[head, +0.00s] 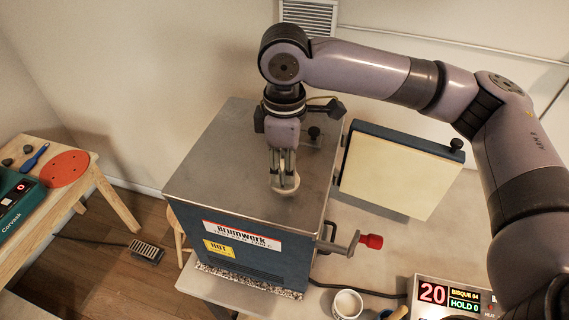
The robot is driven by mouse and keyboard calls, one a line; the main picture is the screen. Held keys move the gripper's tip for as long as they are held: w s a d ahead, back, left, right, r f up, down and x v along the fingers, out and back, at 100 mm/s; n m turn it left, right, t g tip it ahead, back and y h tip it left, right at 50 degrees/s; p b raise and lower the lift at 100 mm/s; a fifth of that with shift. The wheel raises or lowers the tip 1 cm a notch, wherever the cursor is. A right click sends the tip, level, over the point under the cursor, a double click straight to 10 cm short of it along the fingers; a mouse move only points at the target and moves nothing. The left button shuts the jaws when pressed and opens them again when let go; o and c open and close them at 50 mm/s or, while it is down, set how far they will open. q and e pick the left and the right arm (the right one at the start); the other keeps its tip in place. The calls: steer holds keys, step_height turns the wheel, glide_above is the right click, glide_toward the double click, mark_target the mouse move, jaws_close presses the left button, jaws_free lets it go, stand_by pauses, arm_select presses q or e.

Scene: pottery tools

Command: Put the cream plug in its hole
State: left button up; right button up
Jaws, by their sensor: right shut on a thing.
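The kiln (225,260) is a dark blue box with a grey metal top, labelled Brumwerk and HOT. My right gripper (284,172) points down over the front right part of the kiln top. It is shut on the cream plug (287,190), which shows as a small pale round piece at the fingertips. I cannot tell whether the plug touches the top or is just above it. No hole shows; it may be hidden under the plug and gripper. My left gripper is not in view.
The kiln's thick cream-lined door (395,178) stands open at the right. A red-knobbed handle (370,241) sticks out at the front right. A white cup (347,304) and a controller (450,298) are in front.

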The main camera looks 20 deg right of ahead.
steer(key=shift+f, duration=0.6)
steer(key=o, duration=0.9)
steer(key=shift+c, duration=0.2)
steer(key=shift+r, duration=0.1)
steer(key=shift+r, duration=5.45)
